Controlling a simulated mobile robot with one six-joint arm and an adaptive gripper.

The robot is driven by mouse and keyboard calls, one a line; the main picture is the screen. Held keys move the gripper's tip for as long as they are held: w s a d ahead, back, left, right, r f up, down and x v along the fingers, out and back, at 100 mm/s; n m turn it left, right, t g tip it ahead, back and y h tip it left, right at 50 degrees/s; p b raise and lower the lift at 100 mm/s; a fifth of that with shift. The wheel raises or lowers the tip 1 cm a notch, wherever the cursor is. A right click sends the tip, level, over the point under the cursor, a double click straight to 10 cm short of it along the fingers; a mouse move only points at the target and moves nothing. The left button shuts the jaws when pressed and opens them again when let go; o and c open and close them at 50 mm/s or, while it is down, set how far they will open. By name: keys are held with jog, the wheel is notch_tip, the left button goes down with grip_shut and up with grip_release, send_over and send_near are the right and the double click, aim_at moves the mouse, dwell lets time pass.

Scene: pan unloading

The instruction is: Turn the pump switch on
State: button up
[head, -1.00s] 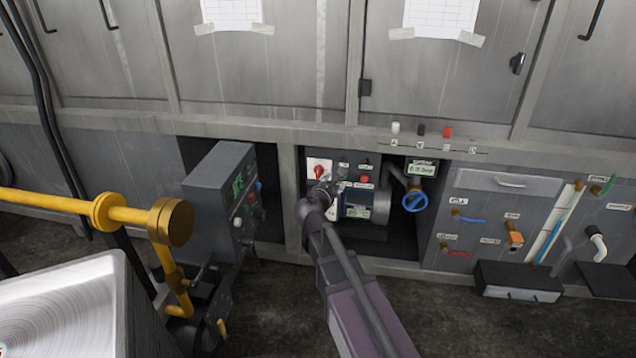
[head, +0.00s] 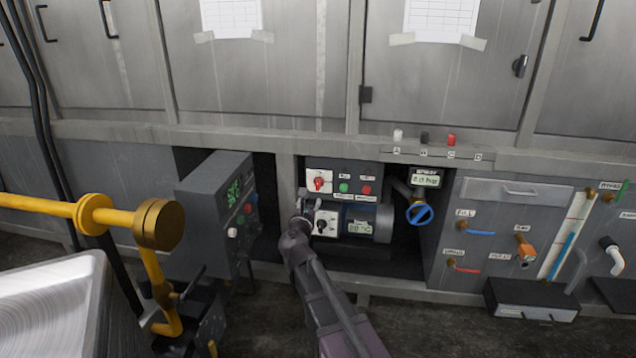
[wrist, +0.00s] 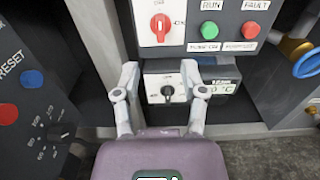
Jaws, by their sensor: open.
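The red rotary switch (head: 319,181) sits on a white plate at the upper left of the pump panel. In the wrist view the red switch (wrist: 160,25) has its handle upright, with a label at its right that seems to read ON. My gripper (head: 303,222) is below the switch, at the left of a lower white plate with a black knob (head: 321,224). In the wrist view my gripper (wrist: 160,72) is open and empty. Its fingers appear on either side of the black knob (wrist: 167,90); contact cannot be told.
Green RUN (wrist: 209,29) and red FAULT (wrist: 250,30) lamps are right of the switch. A blue valve wheel (head: 420,214) is further right. A grey control box (head: 205,210) juts out at left. A yellow pipe (head: 50,206) crosses the left foreground.

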aim_at(317, 182)
jog(key=x, duration=1.3)
jog(key=shift+w+d, duration=0.1)
jog(key=shift+w, duration=0.25)
grip_shut()
